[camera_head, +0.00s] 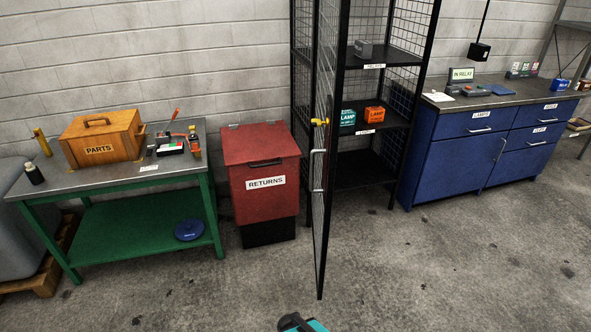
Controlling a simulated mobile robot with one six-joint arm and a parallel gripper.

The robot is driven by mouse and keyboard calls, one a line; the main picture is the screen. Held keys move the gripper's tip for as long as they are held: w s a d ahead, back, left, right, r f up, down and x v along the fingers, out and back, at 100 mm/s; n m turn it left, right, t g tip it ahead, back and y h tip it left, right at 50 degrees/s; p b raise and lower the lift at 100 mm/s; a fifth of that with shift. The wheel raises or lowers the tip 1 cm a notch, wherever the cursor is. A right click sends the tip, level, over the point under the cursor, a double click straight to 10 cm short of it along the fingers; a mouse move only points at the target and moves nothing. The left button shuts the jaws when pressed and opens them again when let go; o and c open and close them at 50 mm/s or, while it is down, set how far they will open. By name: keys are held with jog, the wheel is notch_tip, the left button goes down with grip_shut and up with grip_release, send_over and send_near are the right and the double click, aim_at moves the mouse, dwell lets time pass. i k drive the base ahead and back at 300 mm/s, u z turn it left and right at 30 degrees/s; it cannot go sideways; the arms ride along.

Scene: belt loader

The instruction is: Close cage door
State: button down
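The black mesh cage (436,45) stands against the back wall, right of centre. Its door (322,225) is open and swung out toward me, seen almost edge-on. A pale upright handle (318,172) and a yellow piece (319,122) show on the door. A teal and black part, probably mine, shows at the bottom edge; no gripper fingers are visible.
A red RETURNS bin (262,207) stands left of the open door. Farther left is a green-framed bench (150,183) with a wooden PARTS box (100,135). A blue cabinet (445,165) stands right of the cage. The concrete floor in front is clear.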

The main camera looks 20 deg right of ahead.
aim_at(332, 112)
jog(key=u, duration=0.05)
jog(key=k, duration=0.55)
jog(key=u, duration=0.3)
jog(key=i, duration=1.1)
jog(key=u, duration=0.65)
